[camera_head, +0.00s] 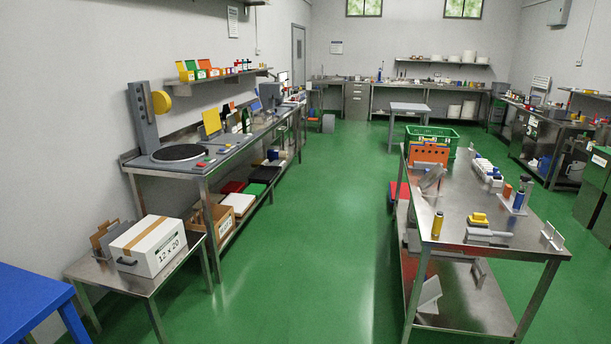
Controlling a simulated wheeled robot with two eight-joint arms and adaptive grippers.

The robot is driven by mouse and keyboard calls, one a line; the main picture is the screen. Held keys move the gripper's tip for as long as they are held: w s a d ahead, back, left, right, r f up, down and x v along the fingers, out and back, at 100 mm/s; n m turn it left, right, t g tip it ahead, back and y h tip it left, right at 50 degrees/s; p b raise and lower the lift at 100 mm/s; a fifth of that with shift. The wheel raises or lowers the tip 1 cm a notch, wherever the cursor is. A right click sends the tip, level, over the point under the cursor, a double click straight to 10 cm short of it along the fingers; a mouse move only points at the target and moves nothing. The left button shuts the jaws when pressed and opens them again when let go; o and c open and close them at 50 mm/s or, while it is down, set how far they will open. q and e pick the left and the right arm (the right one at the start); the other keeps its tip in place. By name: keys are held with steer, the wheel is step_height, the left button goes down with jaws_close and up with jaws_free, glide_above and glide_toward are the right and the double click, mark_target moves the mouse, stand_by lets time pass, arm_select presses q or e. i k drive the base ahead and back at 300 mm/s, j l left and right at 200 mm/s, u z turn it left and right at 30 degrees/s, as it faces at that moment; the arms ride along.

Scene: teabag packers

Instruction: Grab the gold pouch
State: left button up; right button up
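I cannot pick out a gold pouch with certainty in the head view. A yellow object (478,219) lies on the steel table (450,205) at the right, but it is too small to tell what it is. A small upright gold-yellow cylinder (437,225) stands near that table's left edge. A yellow panel (211,121) leans on the long left bench among other coloured items. Neither of my grippers is in view.
A white box marked 12 x 20 (147,246) sits on a low steel table at the left. A blue table (30,300) fills the lower left corner. A green crate (432,141) stands at the right table's far end. The green floor (310,230) between benches is clear.

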mark_target(237, 113)
steer(key=i, duration=0.8)
steer(key=i+l+u, duration=0.15)
steer(key=i, duration=0.7)
steer(key=i+l, duration=0.1)
steer(key=i, duration=1.35)
steer(key=i+z, duration=0.15)
steer(key=i, duration=0.45)
steer(key=i+j, duration=0.15)
steer(key=i, duration=0.5)
steer(key=i+j+z, duration=0.1)
steer(key=i, duration=0.55)
steer(key=i+l+u, duration=0.1)
steer(key=i, duration=1.3)
steer(key=i+u, duration=0.4)
steer(key=i+l+u, duration=0.15)
steer(key=i+u, duration=0.3)
steer(key=k, duration=0.1)
